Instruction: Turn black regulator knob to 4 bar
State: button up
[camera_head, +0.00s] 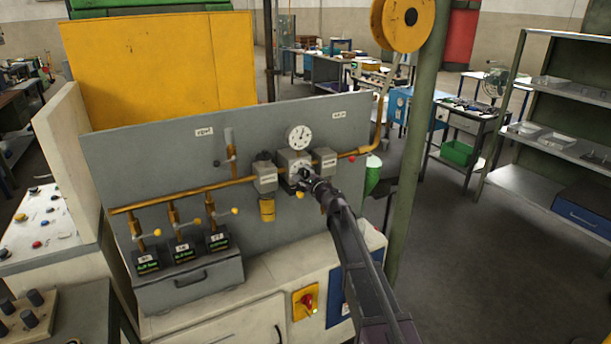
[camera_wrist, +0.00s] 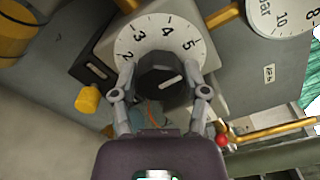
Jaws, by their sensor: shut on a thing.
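The black regulator knob (camera_wrist: 160,73) has a white line and sits in the middle of a white dial (camera_wrist: 137,47) numbered 2, 3, 4 and 5. The line lies slanted, its right end a little higher and to the right of and below the 5; the 4 is above the knob. My gripper (camera_wrist: 167,80) is shut on the knob, one finger on each side. In the head view my gripper (camera_head: 305,181) reaches the dial (camera_head: 294,164) and hides much of the knob. A round pressure gauge (camera_head: 299,137) is above it; its needle is hard to read.
Grey blocks (camera_head: 265,178) flank the regulator on the brass pipe (camera_head: 180,192). A yellow-brown bowl (camera_head: 267,211) hangs at left. Several small yellow-handled valves (camera_head: 182,225) are further left. A green post (camera_head: 420,150) stands right.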

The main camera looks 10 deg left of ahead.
jog(key=n, duration=0.4)
jog(key=shift+w+n, duration=0.2)
jog(key=shift+n, duration=0.1)
jog(key=n, duration=0.3)
jog(key=shift+n, duration=0.4)
jog(key=o, duration=1.1)
jog(key=shift+o, duration=0.2)
jog(key=shift+s, duration=0.1)
jog(key=shift+s, duration=0.15)
